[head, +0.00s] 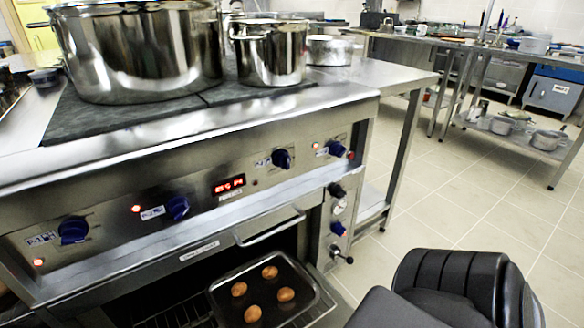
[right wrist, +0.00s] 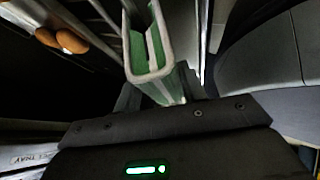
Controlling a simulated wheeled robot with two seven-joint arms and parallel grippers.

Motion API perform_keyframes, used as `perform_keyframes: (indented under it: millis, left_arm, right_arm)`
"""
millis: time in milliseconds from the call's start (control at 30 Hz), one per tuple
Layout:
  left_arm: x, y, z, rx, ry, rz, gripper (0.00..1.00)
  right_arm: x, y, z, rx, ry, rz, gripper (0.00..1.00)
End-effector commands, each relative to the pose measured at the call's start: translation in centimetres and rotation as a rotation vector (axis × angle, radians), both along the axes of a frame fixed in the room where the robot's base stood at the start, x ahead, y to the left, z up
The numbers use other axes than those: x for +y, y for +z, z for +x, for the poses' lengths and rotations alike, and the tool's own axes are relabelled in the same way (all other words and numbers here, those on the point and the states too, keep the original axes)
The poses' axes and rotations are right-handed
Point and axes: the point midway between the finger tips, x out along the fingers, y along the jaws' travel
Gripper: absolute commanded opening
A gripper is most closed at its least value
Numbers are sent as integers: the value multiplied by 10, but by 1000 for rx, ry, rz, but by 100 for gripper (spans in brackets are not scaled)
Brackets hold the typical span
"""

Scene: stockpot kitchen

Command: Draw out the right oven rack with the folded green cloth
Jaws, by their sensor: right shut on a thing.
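The folded green cloth (right wrist: 160,85), with pale edges, stands in the middle of the right wrist view. My right gripper (right wrist: 162,97) is shut on it; the fingers are mostly dark and partly hidden by the cloth. The oven rack (head: 172,318) shows at the bottom of the head view, with thin wires under a dark baking tray (head: 232,305). Several brown buns (head: 270,272) sit on the tray. Buns (right wrist: 72,41) also show at upper left in the wrist view. Whether the cloth touches the rack is too dark to tell. My left gripper is not in view.
The oven front has blue knobs (head: 73,230) and a bar handle (head: 270,228) above the opening. Large steel pots (head: 140,50) stand on the cooktop. Tiled floor (head: 440,200) is open to the right, with steel tables (head: 480,48) behind.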

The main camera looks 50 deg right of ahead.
Motion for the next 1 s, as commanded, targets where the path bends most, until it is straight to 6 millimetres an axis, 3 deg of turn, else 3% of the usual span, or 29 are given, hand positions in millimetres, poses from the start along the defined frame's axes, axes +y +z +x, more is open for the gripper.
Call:
perform_keyframes:
  millis: [33,1000]
  left_arm:
    - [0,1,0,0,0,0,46]
    - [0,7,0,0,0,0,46]
  right_arm:
    - [7,0,-8,13,14,13,3]
    - [9,4,-9,10,16,17,2]
